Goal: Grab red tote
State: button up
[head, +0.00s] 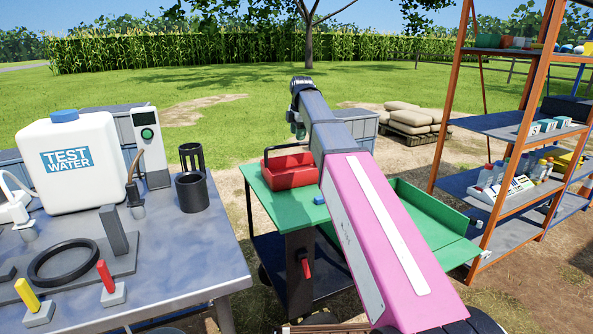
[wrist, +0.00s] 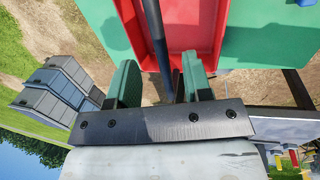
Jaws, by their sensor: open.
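The red tote (head: 290,172) sits on the green top of a cart (head: 266,200) in the head view, with a dark handle arching over it. My arm covers part of the cart to its right. In the wrist view the open red tote (wrist: 205,25) fills the upper middle. Its dark handle bar (wrist: 156,40) runs down toward the space between the green fingers of my gripper (wrist: 160,80). The fingers are apart and not closed on the bar. I cannot tell whether either finger touches it.
A metal table (head: 185,255) with a white TEST WATER container (head: 72,165) and sampling tools stands at the left. An orange-framed shelf (head: 445,110) with bottles and boxes stands at the right. A small blue item (head: 319,200) lies on the cart near the tote.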

aim_at(296, 145)
jog(key=shift+w+a+f, duration=0.1)
jog(key=shift+w+f, duration=0.05)
jog(key=shift+f, duration=0.85)
jog(key=shift+w+a+f, duration=0.1)
jog(key=shift+w+f, duration=0.1)
jog(key=shift+f, duration=0.75)
jog(key=shift+w+a+f, duration=0.1)
jog(key=shift+w+f, duration=0.05)
jog(key=shift+f, duration=0.85)
jog(key=shift+c, duration=0.4)
grip_shut()
